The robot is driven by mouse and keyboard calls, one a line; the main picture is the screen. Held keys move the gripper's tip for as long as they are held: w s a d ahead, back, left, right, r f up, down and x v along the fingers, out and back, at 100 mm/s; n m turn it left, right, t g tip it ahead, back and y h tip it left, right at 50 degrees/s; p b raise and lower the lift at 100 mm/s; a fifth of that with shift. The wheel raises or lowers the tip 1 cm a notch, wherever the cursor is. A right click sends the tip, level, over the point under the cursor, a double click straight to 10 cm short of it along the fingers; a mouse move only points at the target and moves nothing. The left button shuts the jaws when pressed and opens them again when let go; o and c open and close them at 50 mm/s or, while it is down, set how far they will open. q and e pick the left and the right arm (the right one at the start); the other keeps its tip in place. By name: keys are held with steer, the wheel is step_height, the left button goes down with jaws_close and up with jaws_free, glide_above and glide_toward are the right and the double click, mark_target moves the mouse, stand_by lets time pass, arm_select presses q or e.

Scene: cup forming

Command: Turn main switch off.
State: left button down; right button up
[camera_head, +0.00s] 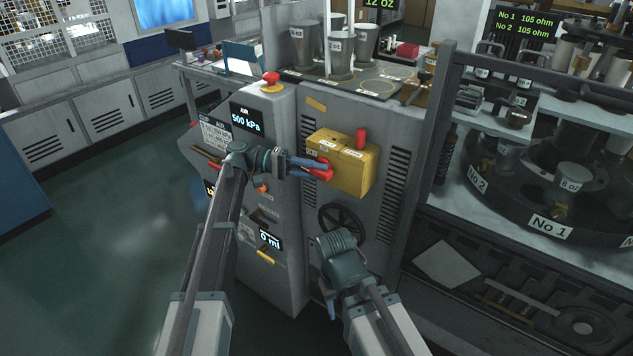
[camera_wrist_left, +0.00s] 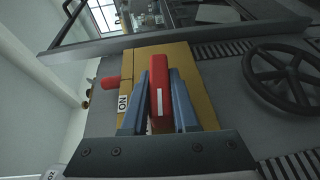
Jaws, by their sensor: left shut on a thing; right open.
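The main switch is a yellow box (camera_head: 355,168) on the grey machine cabinet, with a red handle (camera_head: 318,170) on its front. A red knob (camera_head: 361,138) stands on top of the box. My left gripper (camera_head: 325,170) is shut on the red handle. In the left wrist view the red handle (camera_wrist_left: 160,88) with a white stripe sits between the blue fingers (camera_wrist_left: 158,100), and an "ON" label (camera_wrist_left: 122,103) shows beside it on the yellow box (camera_wrist_left: 190,75). My right gripper (camera_head: 340,250) is lower, in front of the cabinet; its fingers are mostly hidden.
A black handwheel (camera_head: 342,222) is below the switch and also shows in the left wrist view (camera_wrist_left: 282,76). A red emergency button (camera_head: 270,78) tops the air panel with a "500 kPa" display (camera_head: 247,119). A dark frame post (camera_head: 440,130) stands right of the switch. Floor at left is clear.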

arm_select(q)
steer(key=shift+s+f+g+h+b, duration=0.15)
steer(key=shift+g+h+b, duration=0.15)
steer(key=shift+b, duration=0.25)
arm_select(e)
steer(key=shift+f, duration=0.95)
arm_select(q)
steer(key=c, duration=0.7)
jaws_free()
